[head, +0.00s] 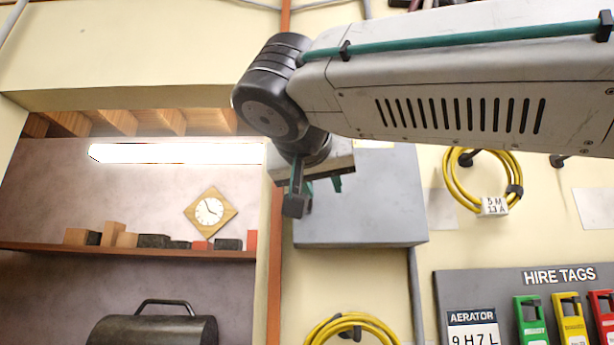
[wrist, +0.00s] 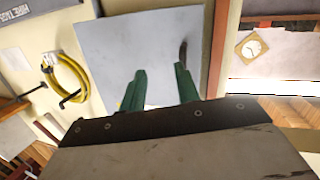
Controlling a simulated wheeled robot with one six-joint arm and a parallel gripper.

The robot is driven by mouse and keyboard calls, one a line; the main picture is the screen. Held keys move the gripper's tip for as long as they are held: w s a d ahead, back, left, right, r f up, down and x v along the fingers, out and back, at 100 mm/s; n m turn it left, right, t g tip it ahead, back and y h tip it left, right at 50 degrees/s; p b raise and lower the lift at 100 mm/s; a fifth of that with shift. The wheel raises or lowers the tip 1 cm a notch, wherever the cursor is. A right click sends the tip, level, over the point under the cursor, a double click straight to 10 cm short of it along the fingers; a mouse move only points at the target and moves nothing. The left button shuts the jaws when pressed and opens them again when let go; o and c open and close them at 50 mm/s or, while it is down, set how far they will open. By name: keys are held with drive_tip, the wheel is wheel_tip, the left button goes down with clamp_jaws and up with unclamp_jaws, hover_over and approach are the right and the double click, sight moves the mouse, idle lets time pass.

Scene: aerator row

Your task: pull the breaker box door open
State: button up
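The breaker box (head: 365,215) is a grey box on the cream wall, partly hidden behind my arm in the head view. Its flat grey door (wrist: 130,45) fills the upper middle of the wrist view and looks shut. A dark upright handle (wrist: 183,52) is near the door's right edge there. My gripper (head: 316,195) is in front of the box's left part in the head view. In the wrist view my gripper (wrist: 161,69) has its green fingers apart, with nothing between them. The handle's lower end shows close to the right fingertip; contact cannot be told.
Yellow cable coils (head: 482,182) hang right of the box, with another coil (head: 352,330) below it. A hire tags board (head: 460,285) is at lower right. An orange-brown post (head: 274,300) and an alcove with a shelf (head: 130,251) and clock (head: 209,211) are left.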

drive_tip(key=s+a+r+m+t, duration=0.1)
drive_tip(key=s+a+r+t, duration=0.1)
drive_tip(key=a+r, duration=0.3)
drive_tip(key=d+x, duration=0.1)
drive_tip(key=x, duration=0.7)
drive_tip(key=shift+r+y, duration=0.15)
drive_tip(key=shift+y, duration=0.15)
clamp_jaws()
